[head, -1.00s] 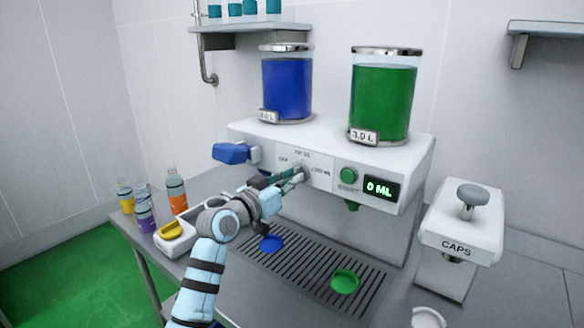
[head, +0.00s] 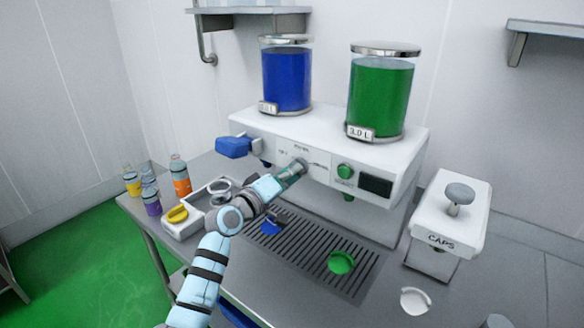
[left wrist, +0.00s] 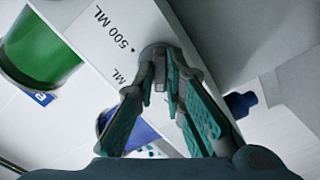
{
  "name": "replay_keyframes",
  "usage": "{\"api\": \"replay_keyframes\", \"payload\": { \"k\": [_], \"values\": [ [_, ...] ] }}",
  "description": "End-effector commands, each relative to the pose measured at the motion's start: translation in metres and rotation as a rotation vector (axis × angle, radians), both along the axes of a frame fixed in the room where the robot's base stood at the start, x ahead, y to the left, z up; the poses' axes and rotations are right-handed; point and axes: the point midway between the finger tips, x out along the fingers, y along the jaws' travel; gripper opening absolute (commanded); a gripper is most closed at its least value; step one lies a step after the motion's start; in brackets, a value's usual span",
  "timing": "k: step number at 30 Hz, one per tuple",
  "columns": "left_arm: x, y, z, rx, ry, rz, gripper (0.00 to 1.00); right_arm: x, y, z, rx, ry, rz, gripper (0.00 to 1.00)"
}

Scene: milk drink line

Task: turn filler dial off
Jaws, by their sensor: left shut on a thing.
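The filler (head: 262,122) is a white machine on the metal table, with a small grey dial (head: 301,163) on its front. My left gripper (head: 291,171) is shut on the dial, its fingers on either side of the knob. In the left wrist view the dial (left wrist: 158,50) sits between the fingertips (left wrist: 166,82), near the printed "500 ML" mark. The dial's pointer is mostly hidden, so its exact setting cannot be told. The filler's display (head: 376,184) is dark. My right gripper is not in view.
A blue tank (head: 287,80) and a green tank (head: 381,97) stand on the filler. A green button (head: 344,171) is right of the dial, a blue handle (head: 234,147) left. A drip grate (head: 300,248) lies below. The caps dispenser (head: 432,225) stands at right.

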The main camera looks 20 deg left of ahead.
Motion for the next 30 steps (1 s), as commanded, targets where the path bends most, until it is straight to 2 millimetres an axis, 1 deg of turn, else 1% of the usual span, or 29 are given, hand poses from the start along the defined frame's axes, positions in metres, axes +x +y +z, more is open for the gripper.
{"api": "replay_keyframes", "payload": {
  "k": [1, 9, 22, 23, 24, 26, 30],
  "values": [
    [-0.0003, -0.0002, -0.0002, -0.019, 0.012, -0.001, 0.0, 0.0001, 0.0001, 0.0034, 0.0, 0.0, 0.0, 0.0],
    [-0.0002, -0.0001, -0.0016, -0.08, 0.036, 0.0, 0.0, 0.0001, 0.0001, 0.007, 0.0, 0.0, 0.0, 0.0],
    [-0.0002, -0.0002, -0.0021, -0.089, 0.038, 0.0, 0.0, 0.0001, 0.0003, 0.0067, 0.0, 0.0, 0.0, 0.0],
    [-0.0002, -0.0002, -0.002, -0.089, 0.038, 0.0, 0.16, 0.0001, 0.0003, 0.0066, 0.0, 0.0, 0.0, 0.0],
    [-0.0002, -0.0002, -0.002, -0.089, 0.038, 0.0, 0.22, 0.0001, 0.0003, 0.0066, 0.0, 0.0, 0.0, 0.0],
    [-0.0001, -0.0002, -0.0016, -0.088, 0.038, 0.0, 0.31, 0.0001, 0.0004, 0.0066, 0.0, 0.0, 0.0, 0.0],
    [0.0, -0.0003, -0.0009, -0.088, 0.036, -0.001, 0.31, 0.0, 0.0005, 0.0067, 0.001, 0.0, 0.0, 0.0]
  ]
}}
